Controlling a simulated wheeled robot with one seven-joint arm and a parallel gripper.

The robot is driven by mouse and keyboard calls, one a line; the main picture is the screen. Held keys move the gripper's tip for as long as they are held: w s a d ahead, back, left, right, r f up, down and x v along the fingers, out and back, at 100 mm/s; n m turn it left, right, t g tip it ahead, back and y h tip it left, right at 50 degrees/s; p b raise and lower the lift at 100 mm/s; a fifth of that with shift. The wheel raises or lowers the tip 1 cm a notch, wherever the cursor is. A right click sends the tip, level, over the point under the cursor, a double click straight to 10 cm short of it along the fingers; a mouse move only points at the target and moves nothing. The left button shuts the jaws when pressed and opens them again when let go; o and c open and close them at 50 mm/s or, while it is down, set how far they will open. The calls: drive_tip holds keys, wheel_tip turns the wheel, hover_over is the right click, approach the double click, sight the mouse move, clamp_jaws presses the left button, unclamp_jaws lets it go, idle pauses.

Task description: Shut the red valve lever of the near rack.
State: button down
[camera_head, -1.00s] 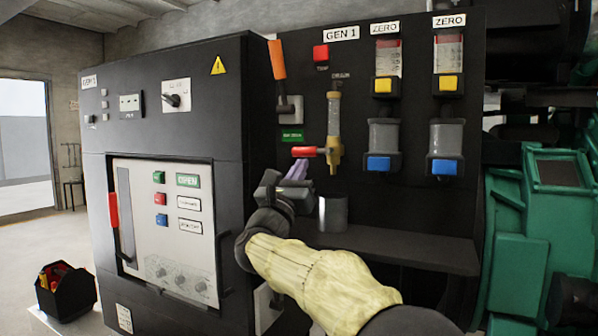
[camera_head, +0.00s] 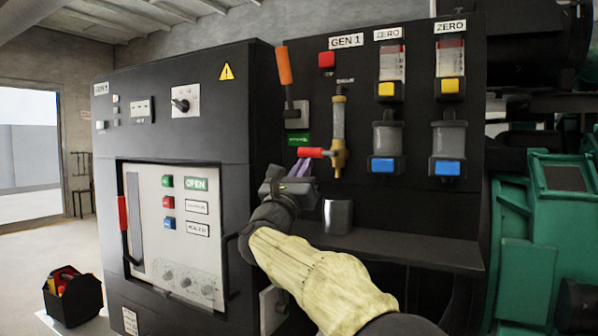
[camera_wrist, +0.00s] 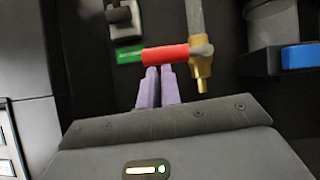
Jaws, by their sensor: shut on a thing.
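The red valve lever (camera_head: 312,152) on the near rack, labelled GEN 1, lies horizontal. It points left from the brass valve (camera_head: 339,158) under a clear sight tube. My gripper (camera_head: 303,164) comes from below, with its purple fingers at the lever. In the wrist view the fingers (camera_wrist: 158,69) are close together and meet the underside of the red lever (camera_wrist: 165,54), left of the brass valve (camera_wrist: 201,68). The gripper is shut on the lever; the lever hides the fingertips.
A grey cup (camera_head: 338,217) stands on the rack shelf (camera_head: 410,244) just right of my gripper. An orange-handled lever (camera_head: 285,66) is above left. Filter bowls (camera_head: 387,140) hang to the right. The black cabinet (camera_head: 225,120) stands close on the left.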

drive_tip(key=shift+s+d+r+h, duration=0.2)
drive_tip(key=shift+s+r+h, duration=0.1)
drive_tip(key=shift+r, duration=0.35)
drive_tip(key=s+a+f+b, duration=0.5)
drive_tip(key=s+f+b, duration=0.2)
drive_tip(key=f+b, duration=0.3)
drive_tip(key=shift+f+b, duration=0.4)
drive_tip(key=shift+b, duration=0.2)
